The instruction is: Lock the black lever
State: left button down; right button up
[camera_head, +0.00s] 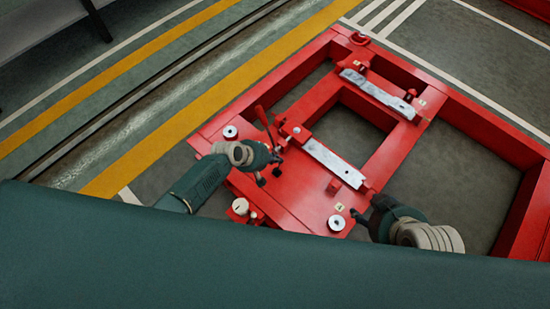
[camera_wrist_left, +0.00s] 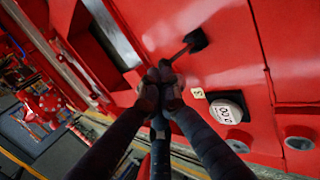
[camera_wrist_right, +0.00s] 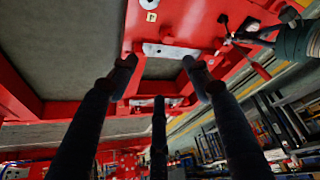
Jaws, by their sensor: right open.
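My left gripper (camera_head: 275,158) is at the near left part of the red frame (camera_head: 305,203). In the left wrist view its fingers (camera_wrist_left: 162,84) are close together on the end of a thin metal rod. The rod runs up to a black piece (camera_wrist_left: 196,40) on the red surface; I take this as the black lever. The same black piece shows near the left gripper in the right wrist view (camera_wrist_right: 222,19). The fingers hide the rod's gripped end. My right gripper (camera_head: 362,214) is open and empty at the frame's near right; its fingers stand apart (camera_wrist_right: 160,72).
A red-handled lever (camera_head: 262,116) stands just beyond my left gripper. Metal plates (camera_head: 334,163) (camera_head: 378,95) lie across the frame. Round white pads (camera_head: 336,223) (camera_head: 230,132) sit on its near end. Open floor shows inside the frame and beyond the yellow line (camera_head: 200,115).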

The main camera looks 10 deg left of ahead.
pick_arm(q)
jog(key=shift+r+p, duration=0.45)
pick_arm(e)
jog(key=shift+s+d+f+g+h, duration=0.1)
jog(key=shift+s+d+f+g, duration=0.2)
jog(key=shift+s, duration=0.55)
jog(key=shift+s+d+f+g+h, duration=0.15)
jog(key=shift+s+g, duration=0.3)
jog(key=shift+s, duration=0.4)
jog(key=shift+s+d+f+g+h, duration=0.1)
jog(key=shift+s+d+g, duration=0.2)
jog(key=shift+s, duration=0.55)
jog(key=shift+w+a, duration=0.1)
pick_arm(q)
jog(key=v, duration=1.2)
